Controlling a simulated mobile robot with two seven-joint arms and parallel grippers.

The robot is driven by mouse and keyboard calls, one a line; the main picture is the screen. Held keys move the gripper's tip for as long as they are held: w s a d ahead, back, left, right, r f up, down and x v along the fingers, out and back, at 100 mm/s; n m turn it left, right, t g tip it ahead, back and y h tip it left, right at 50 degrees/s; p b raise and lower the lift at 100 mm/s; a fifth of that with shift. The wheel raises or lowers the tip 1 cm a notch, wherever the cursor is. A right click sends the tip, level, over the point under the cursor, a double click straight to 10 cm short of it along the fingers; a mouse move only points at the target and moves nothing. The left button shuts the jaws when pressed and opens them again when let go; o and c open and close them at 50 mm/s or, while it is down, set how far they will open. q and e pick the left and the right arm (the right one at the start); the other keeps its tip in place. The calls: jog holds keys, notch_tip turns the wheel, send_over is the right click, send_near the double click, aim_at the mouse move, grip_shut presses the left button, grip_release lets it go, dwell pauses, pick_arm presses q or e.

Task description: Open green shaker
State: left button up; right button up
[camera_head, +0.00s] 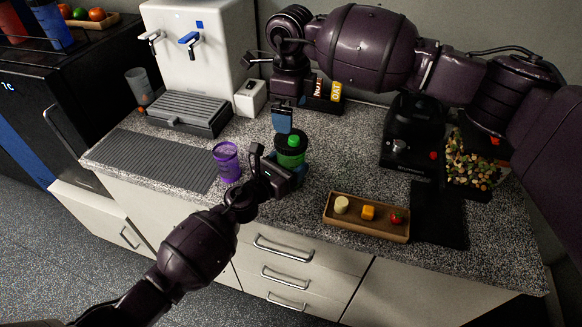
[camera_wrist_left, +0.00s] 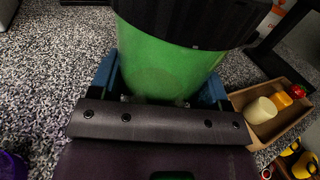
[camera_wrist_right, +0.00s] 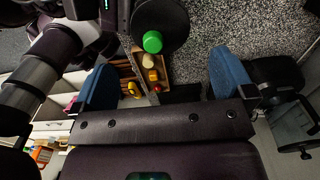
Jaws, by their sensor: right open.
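The green shaker (camera_head: 290,160) stands upright on the counter, with a black lid and a green cap (camera_head: 294,140) on top. In the left wrist view its green body (camera_wrist_left: 165,62) fills the space between my blue fingers. My left gripper (camera_head: 288,172) is shut on the body from the front, below the lid. My right gripper (camera_head: 282,117) is above and behind the shaker, fingers pointing down. In the right wrist view its fingers (camera_wrist_right: 160,80) are wide apart and empty. The black lid (camera_wrist_right: 170,18) shows there beyond the fingers, toward the top.
A purple cup (camera_head: 226,163) stands left of the shaker. A wooden tray (camera_head: 350,225) with small food pieces lies to the right, near a black appliance (camera_head: 405,150). A white dispenser (camera_head: 205,70) and drip tray (camera_head: 187,112) stand at the back left. Ribbed mat (camera_head: 150,160) is bare.

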aim_at(291, 138)
pick_arm(q)
jog(key=c, duration=0.9)
jog(key=shift+c, duration=1)
pick_arm(e)
jog(key=shift+w+r, duration=0.15)
jog(key=shift+r, duration=0.25)
jog(key=shift+w+d+r, duration=0.2)
jog(key=shift+r, duration=0.1)
jog(key=m, duration=0.5)
jog(key=shift+f+h, duration=0.1)
jog(key=shift+h, duration=0.2)
jog(key=m, duration=0.5)
jog(key=shift+s+d+f, duration=0.1)
jog(key=shift+s+f, duration=0.05)
jog(key=shift+f, duration=0.05)
jog(key=m, duration=0.6)
jog(key=shift+s+f, duration=0.15)
jog(key=shift+f, duration=0.2)
jog(key=m, duration=0.6)
jog(key=shift+a+f, duration=0.1)
jog(key=shift+a, duration=0.2)
jog(key=shift+f+m, duration=0.25)
jog(key=shift+m, duration=0.05)
jog(key=shift+f, duration=3.75)
